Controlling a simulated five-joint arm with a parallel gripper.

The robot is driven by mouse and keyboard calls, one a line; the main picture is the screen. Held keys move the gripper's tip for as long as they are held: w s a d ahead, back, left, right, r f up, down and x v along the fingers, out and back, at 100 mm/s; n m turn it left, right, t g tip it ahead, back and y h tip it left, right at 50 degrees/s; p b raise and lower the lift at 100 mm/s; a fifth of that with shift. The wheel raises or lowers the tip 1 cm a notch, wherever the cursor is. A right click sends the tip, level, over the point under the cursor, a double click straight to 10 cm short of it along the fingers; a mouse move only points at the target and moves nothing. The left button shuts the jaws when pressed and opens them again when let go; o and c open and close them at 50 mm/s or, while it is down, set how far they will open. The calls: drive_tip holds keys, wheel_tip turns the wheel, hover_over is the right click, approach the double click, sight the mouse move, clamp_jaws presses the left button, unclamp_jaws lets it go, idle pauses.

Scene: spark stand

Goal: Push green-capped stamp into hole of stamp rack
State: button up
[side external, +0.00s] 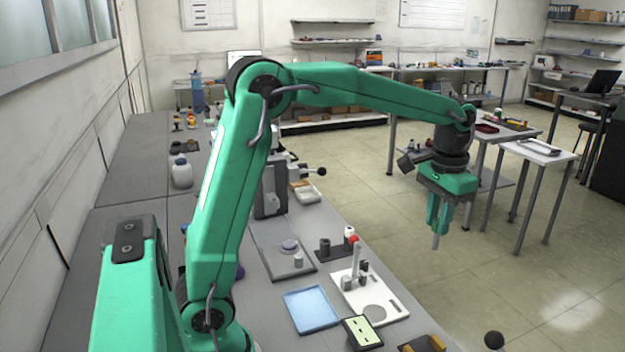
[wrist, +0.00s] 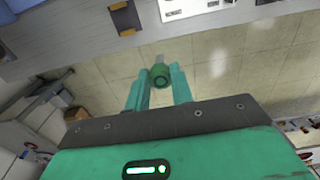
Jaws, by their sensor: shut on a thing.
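My gripper (side external: 437,222) hangs at the end of the outstretched arm, pointing down, out past the bench edge and over the floor. It is shut on the green-capped stamp, whose round green cap (wrist: 161,77) shows between the fingers in the wrist view. A grey tip (side external: 435,241) sticks out below the fingers in the side view. I cannot tell for sure which item is the stamp rack. A white base (side external: 375,311) with upright posts and a red ball stands near the bench's right edge, apart from the gripper.
A blue tray (side external: 311,309), a small screen device (side external: 362,331) and dark cylinders (side external: 325,247) stand around the white base. A grey plate (side external: 283,258) lies behind. A white-topped table (side external: 540,151) stands to the right of the gripper. Open floor lies below the gripper.

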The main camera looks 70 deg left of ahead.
drive_tip(key=s+a+f+n, duration=0.2)
drive_tip(key=s+a, duration=0.1)
drive_tip(key=a, duration=0.7)
drive_tip(key=s+a+f+n, duration=0.2)
drive_tip(key=s+a+f, duration=0.1)
drive_tip(key=a, duration=0.7)
drive_tip(key=s+a+f+n, duration=0.2)
drive_tip(key=s+a, duration=0.3)
drive_tip(key=a, duration=0.5)
drive_tip(key=shift+f, duration=0.3)
drive_tip(key=shift+d+f, duration=0.1)
drive_tip(key=shift+f, duration=0.05)
drive_tip(key=shift+f, duration=2.75)
drive_tip(key=shift+f, duration=2.4)
